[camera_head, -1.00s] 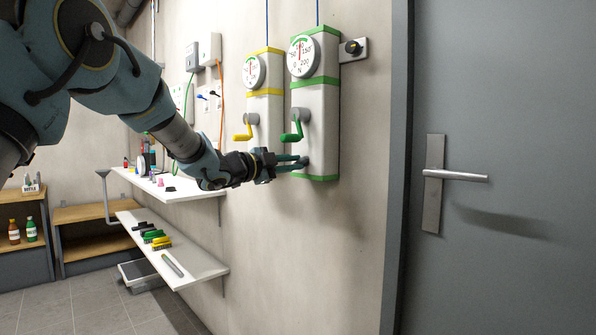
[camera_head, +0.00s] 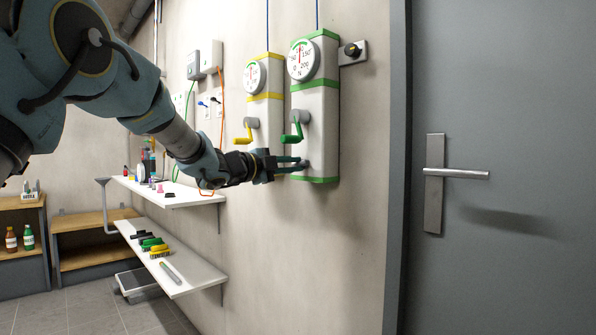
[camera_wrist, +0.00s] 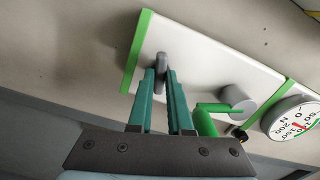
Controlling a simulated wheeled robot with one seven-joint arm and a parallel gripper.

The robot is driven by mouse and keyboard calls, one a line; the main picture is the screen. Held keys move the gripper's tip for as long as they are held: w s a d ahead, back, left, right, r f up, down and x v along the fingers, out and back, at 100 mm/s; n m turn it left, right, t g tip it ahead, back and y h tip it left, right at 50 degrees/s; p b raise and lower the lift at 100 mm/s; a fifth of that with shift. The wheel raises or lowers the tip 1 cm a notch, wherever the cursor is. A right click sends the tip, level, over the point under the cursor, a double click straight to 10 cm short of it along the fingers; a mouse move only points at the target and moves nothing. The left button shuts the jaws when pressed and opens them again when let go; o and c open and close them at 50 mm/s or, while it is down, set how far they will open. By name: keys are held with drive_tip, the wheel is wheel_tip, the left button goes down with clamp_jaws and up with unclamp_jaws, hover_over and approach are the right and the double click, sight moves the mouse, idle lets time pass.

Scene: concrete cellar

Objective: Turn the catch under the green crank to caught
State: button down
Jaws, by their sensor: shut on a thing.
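The green crank (camera_head: 293,131) hangs from a grey hub on the white box with green bands (camera_head: 318,105). It also shows in the wrist view (camera_wrist: 205,118). The catch (camera_wrist: 161,64) is a small grey piece low on the same box, below the crank. My gripper (camera_head: 301,164) reaches the box from the left, under the crank. Its two teal fingers are shut on the catch, one on each side of it. In the head view the fingers largely hide the catch, so its exact setting is hard to tell.
A similar box with a yellow crank (camera_head: 244,134) hangs to the left. A black knob on a plate (camera_head: 353,50) is at the upper right. Two white shelves (camera_head: 190,196) with small objects stick out below my arm. A grey door (camera_head: 530,270) stands at the right.

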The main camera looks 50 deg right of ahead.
drive_tip(key=shift+f+m+b, duration=0.15)
drive_tip(key=shift+m+b, duration=1.45)
drive_tip(key=shift+b, duration=0.25)
drive_tip(key=c, duration=0.7)
unclamp_jaws()
drive_tip(key=shift+a, duration=0.15)
drive_tip(key=shift+w+a+b, duration=0.2)
drive_tip(key=shift+a+b, duration=0.65)
drive_tip(key=shift+a, duration=2.55)
